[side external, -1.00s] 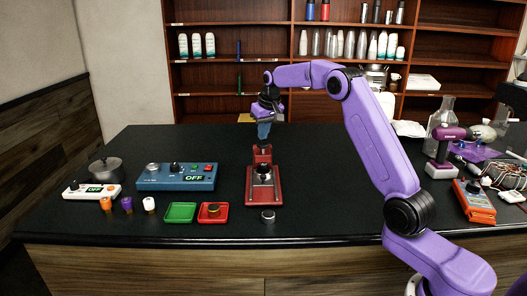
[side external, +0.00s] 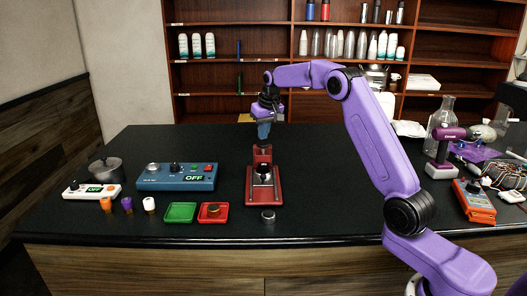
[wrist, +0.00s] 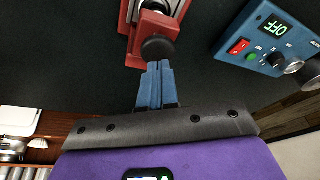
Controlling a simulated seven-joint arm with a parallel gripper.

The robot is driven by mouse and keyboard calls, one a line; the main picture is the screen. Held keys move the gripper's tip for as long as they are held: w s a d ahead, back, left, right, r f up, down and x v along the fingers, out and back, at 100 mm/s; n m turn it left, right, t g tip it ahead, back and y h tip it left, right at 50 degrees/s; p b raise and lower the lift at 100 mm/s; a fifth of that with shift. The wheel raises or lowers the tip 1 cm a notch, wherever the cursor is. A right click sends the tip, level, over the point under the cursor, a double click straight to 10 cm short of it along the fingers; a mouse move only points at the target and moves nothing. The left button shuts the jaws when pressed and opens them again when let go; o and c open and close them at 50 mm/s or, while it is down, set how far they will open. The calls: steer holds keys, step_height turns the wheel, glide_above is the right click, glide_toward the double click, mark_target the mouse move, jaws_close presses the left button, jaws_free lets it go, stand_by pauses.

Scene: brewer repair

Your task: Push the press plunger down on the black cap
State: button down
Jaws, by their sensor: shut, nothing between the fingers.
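The press has a red base (side external: 251,192) with a raised red block (side external: 262,153) at its back and a dark round knob (side external: 263,169) in front of that block. In the wrist view, a black round cap (wrist: 158,47) sits by the red block (wrist: 140,35), just beyond my fingertips. I cannot tell whether this cap and that knob are the same part. My gripper (side external: 263,138) points down just above the raised block; its blue fingers (wrist: 156,66) are together and empty. Whether the fingertips touch the cap is not clear.
A blue control box (side external: 176,178) reading OFF stands left of the press. Green (side external: 180,213) and red (side external: 214,213) trays lie at the front left. A small metal cylinder (side external: 268,216) stands before the press. The table right of the press is clear up to my arm.

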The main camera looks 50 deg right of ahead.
steer(key=shift+f, duration=1.35)
stand_by(0.5)
steer(key=shift+r, duration=2.7)
step_height(320, 180, up, 6)
